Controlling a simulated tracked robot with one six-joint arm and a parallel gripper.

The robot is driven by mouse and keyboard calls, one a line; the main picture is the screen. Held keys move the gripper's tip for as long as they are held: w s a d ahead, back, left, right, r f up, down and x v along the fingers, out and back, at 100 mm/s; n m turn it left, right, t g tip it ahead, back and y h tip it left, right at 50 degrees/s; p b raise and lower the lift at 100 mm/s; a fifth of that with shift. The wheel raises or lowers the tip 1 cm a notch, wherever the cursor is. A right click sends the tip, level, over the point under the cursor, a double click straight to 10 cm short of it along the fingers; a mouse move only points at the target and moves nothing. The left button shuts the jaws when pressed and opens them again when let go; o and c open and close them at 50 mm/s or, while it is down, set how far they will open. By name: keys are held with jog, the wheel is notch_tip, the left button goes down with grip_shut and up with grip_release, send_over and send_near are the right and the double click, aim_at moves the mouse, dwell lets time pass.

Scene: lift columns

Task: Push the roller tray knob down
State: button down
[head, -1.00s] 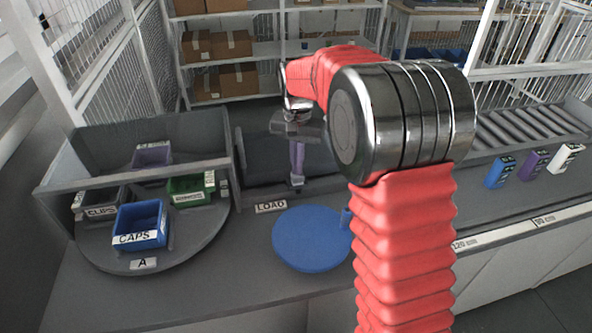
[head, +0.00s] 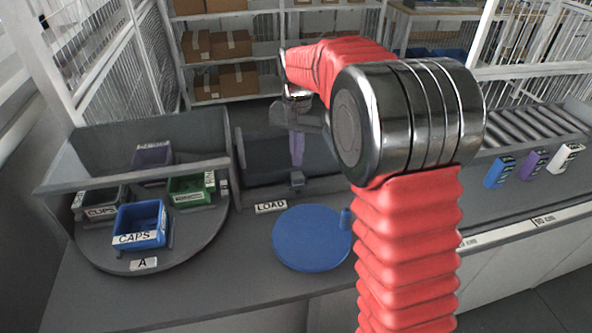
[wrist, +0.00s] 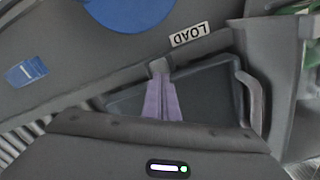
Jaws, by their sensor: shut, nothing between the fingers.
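The roller tray (head: 262,172) is a dark, shallow tray behind the white LOAD label (head: 271,207); it also fills the middle of the wrist view (wrist: 210,95). Its small grey knob (head: 297,179) stands at the tray's front edge and shows in the wrist view (wrist: 159,66) just beyond my fingertips. My gripper (head: 297,164) has purple fingers, shut together and empty, pointing down above the knob. The fingers (wrist: 163,82) line up with the knob in the wrist view. In the head view a small gap shows between tips and knob. My arm hides the tray's right part.
A turntable (head: 110,258) with several labelled bins stands at the left, inside grey walls. A blue disc (head: 305,240) lies in front of the tray. At the right are a roller conveyor (head: 520,128) and blue, purple and white boxes (head: 533,165).

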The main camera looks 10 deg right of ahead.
aim_at(297, 173)
jog(key=shift+r, duration=2.8)
jog(key=shift+w, duration=0.1)
jog(key=f, duration=0.1)
jog(key=f+n, duration=0.1)
jog(key=f, duration=0.1)
jog(key=shift+s+n, duration=0.3)
jog(key=shift+s, duration=0.1)
jog(key=s+r+n+t, duration=0.2)
jog(key=s, duration=1.2)
jog(key=s+r+n+t, duration=0.2)
jog(key=s+t, duration=0.1)
jog(key=s, duration=1.2)
jog(key=shift+s+a+r+t, duration=0.15)
jog(key=shift+s+t, duration=0.15)
